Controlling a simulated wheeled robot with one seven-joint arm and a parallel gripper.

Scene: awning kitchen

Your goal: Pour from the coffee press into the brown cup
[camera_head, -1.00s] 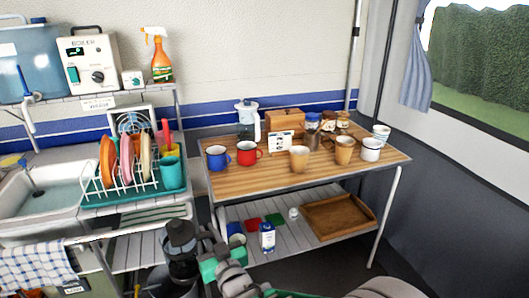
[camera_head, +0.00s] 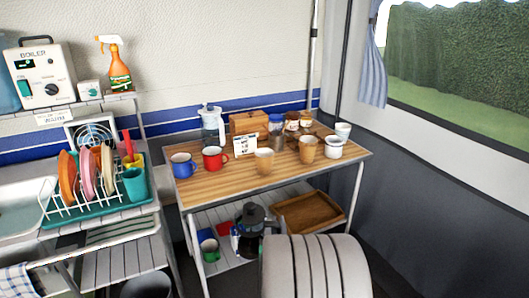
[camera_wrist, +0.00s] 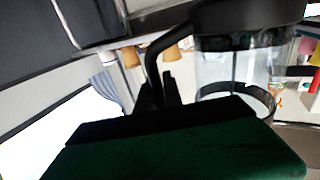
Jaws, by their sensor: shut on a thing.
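The coffee press, with a black lid (camera_head: 252,213), shows low in front of the table in the head view. In the wrist view its clear glass body (camera_wrist: 235,68) and black handle (camera_wrist: 160,45) are close up. My gripper (camera_wrist: 155,98) is shut on the handle; its fingertips are partly hidden. Two tan-brown cups stand on the wooden table, one nearer the front (camera_head: 264,162) and one to its right (camera_head: 308,149). I cannot tell which one is the brown cup. The press is apart from both. What the press holds is unclear.
On the table (camera_head: 225,187) stand a blue mug (camera_head: 183,166), a red mug (camera_head: 214,159), a white mug (camera_head: 333,148), a clear jug (camera_head: 212,128), a wooden box and jars. A dish rack (camera_head: 85,205) is at left. The front table strip is clear.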

